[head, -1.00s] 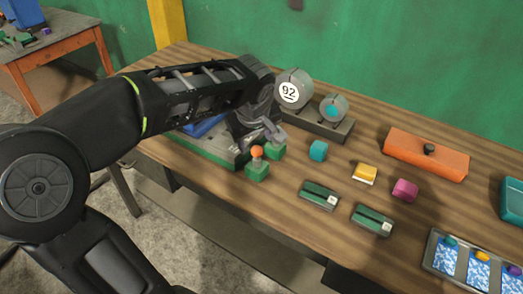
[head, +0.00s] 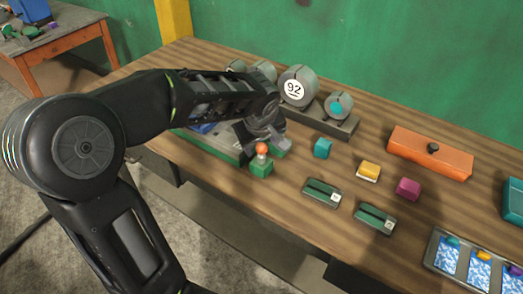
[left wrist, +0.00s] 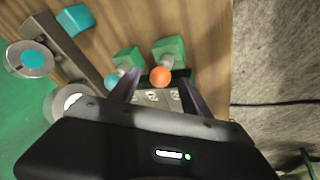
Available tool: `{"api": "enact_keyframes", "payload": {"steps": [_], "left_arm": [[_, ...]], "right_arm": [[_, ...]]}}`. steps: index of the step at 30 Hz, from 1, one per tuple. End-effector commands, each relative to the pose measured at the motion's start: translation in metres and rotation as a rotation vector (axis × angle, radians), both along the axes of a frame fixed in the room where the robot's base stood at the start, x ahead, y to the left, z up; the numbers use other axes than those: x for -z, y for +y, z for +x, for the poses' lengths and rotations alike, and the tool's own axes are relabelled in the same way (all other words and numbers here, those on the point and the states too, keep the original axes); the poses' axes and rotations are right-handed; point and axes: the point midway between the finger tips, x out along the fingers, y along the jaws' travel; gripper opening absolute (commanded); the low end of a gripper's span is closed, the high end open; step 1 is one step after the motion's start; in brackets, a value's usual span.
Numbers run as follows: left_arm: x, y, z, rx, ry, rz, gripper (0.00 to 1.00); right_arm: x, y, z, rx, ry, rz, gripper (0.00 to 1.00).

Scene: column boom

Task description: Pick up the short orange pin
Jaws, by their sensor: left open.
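The short orange pin (head: 262,149) shows a round orange head above a green block (head: 261,169) near the table's front edge. My left gripper (head: 266,143) is open, pointing down close behind the pin head. In the left wrist view the orange head (left wrist: 161,77) appears between the two open fingers (left wrist: 160,88), nearer the left one; I cannot tell whether a finger touches it. A teal ball head (left wrist: 111,82) by a second green block (left wrist: 130,58) is beside the left finger. My right gripper is not in view.
A grey rack with round discs, one marked 92 (head: 296,90), stands behind. Teal (head: 322,148), yellow (head: 368,171) and magenta (head: 408,188) blocks and two green flat pieces (head: 322,192) lie to the right. An orange box (head: 430,153) is farther right.

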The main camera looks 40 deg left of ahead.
Motion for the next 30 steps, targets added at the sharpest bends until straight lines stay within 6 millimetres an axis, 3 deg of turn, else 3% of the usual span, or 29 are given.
{"api": "enact_keyframes", "payload": {"steps": [6,24,30], "left_arm": [[0.023,0.006,0.009,0.0,0.002,0.0,0.56],[0.024,0.006,0.009,0.0,0.0,0.0,0.56],[0.024,0.006,0.009,0.0,0.0,0.0,0.4]], "right_arm": [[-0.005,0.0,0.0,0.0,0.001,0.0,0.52],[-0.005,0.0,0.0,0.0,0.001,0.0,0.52],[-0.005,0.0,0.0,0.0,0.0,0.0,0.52]]}}
